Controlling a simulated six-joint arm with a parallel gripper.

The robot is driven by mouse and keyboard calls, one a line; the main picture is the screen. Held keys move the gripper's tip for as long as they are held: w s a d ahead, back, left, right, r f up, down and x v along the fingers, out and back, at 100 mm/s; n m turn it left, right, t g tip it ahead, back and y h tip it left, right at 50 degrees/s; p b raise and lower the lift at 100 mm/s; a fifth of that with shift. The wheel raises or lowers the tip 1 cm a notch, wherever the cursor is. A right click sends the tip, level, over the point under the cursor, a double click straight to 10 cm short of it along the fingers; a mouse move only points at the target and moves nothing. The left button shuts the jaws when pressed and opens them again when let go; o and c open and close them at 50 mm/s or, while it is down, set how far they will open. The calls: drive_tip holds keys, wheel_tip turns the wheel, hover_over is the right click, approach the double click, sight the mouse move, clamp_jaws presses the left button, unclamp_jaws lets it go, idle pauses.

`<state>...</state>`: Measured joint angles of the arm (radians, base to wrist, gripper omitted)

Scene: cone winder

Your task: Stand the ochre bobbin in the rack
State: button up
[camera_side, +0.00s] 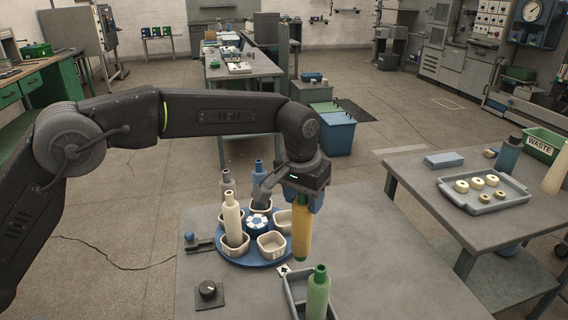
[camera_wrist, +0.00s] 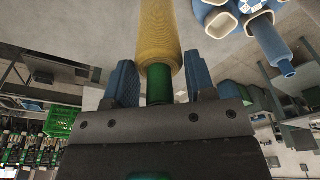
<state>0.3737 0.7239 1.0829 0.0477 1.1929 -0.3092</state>
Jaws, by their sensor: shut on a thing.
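The ochre bobbin (camera_side: 301,234) hangs upright below my gripper (camera_side: 304,199), just right of the rack in the side view. My gripper is shut on its green neck, with blue jaws on both sides; the wrist view shows the bobbin (camera_wrist: 160,38) between the jaws (camera_wrist: 160,85). The rack is a round blue turntable (camera_side: 256,262) with several cream cups. A cream bobbin (camera_side: 233,221) stands in the front-left cup. A grey bobbin (camera_side: 226,184) and a blue bobbin (camera_side: 258,173) stand at the back. The front cup (camera_side: 273,245) looks empty. Whether the bobbin's foot touches the table is unclear.
A grey tray (camera_side: 291,291) with a green bobbin (camera_side: 318,293) stands at the table's front. A black knob (camera_side: 208,291) and a small lever with a blue ball (camera_side: 190,237) sit left of the rack.

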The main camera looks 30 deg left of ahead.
drive_tip(key=shift+s+d+f, duration=0.3)
drive_tip(key=shift+s+d, duration=0.1)
drive_tip(key=shift+d, duration=0.15)
drive_tip(key=shift+s+d+f, duration=0.3)
drive_tip(key=shift+s+d, duration=0.1)
drive_tip(key=shift+d, duration=0.1)
drive_tip(key=shift+d+f, duration=0.1)
drive_tip(key=shift+f, duration=1.9)
drive_tip(key=shift+s+f, duration=0.1)
drive_tip(key=shift+f, duration=0.05)
drive_tip(key=shift+f, duration=1.5)
drive_tip(key=shift+f, duration=0.7)
